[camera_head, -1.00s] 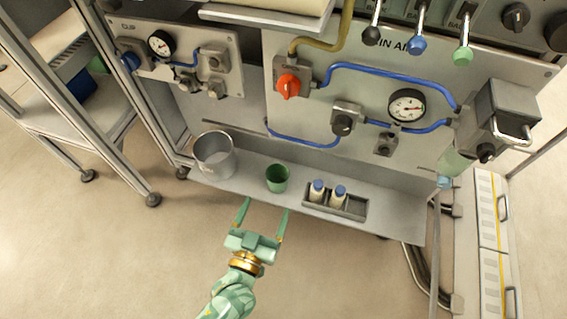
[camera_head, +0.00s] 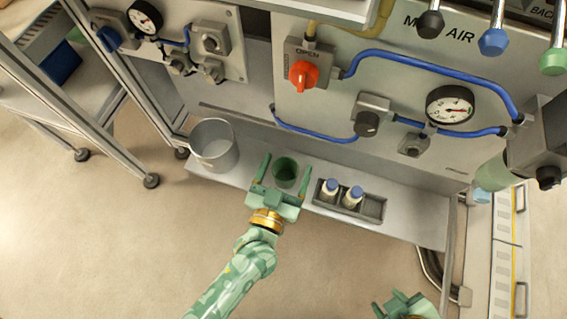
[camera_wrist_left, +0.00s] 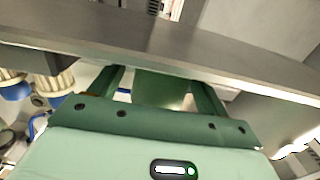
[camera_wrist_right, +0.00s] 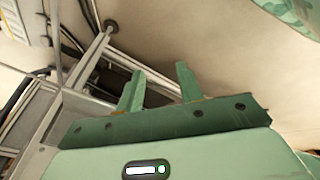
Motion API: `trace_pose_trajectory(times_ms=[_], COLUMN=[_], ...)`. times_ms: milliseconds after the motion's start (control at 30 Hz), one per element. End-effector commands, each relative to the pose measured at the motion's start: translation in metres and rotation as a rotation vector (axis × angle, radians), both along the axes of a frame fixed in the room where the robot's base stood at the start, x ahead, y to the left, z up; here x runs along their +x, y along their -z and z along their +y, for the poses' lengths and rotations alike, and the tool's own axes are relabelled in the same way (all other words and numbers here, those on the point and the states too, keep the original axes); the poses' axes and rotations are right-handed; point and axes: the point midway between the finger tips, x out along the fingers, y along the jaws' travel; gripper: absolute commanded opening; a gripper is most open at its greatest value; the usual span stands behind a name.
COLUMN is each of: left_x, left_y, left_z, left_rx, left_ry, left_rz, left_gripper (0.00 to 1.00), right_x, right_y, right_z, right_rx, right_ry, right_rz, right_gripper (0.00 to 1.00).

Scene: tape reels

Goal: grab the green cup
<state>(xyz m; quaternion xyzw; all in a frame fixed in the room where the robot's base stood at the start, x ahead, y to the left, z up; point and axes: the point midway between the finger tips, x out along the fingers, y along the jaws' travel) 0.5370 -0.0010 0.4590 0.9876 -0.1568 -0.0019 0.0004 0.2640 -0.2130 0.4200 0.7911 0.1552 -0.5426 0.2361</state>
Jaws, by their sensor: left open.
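The green cup (camera_head: 286,167) stands upright on the grey shelf (camera_head: 237,178), between a metal bucket and a bottle rack. My left gripper (camera_head: 284,177) is open, with one finger on each side of the cup; whether either touches it cannot be told. In the left wrist view the cup (camera_wrist_left: 160,88) shows between the open fingers (camera_wrist_left: 162,92), partly hidden behind the shelf's edge. My right gripper (camera_head: 400,302) is at the bottom edge of the head view, away from the shelf. The right wrist view shows its fingers (camera_wrist_right: 160,80) apart and empty.
The metal bucket (camera_head: 214,147) stands left of the cup. A grey rack (camera_head: 373,208) with two blue-capped bottles (camera_head: 340,193) is close on the right. A panel with an orange valve (camera_head: 303,75), gauges and blue hoses rises behind. The floor in front is clear.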

Motion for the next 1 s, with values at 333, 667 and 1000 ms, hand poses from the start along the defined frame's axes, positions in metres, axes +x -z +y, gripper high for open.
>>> trace_pose_trajectory(times_ms=[333,667,1000], left_x=[0.0,0.0,0.001], left_y=[-0.001,-0.005,-0.057], left_z=[0.0,0.0,0.0], left_rx=[0.0,0.0,0.0], left_ry=[0.0,0.0,-0.001], left_rz=[-0.001,-0.002,-0.014], left_gripper=[0.29,0.29,0.29], right_x=[-0.009,-0.008,-0.049], right_y=[0.002,0.0,0.011], right_z=[-0.001,-0.002,-0.046], right_rx=[-0.004,-0.009,-0.189], right_ry=[-0.001,-0.002,-0.055], right_rz=[0.022,0.019,0.198], right_gripper=[0.36,0.36,0.36])
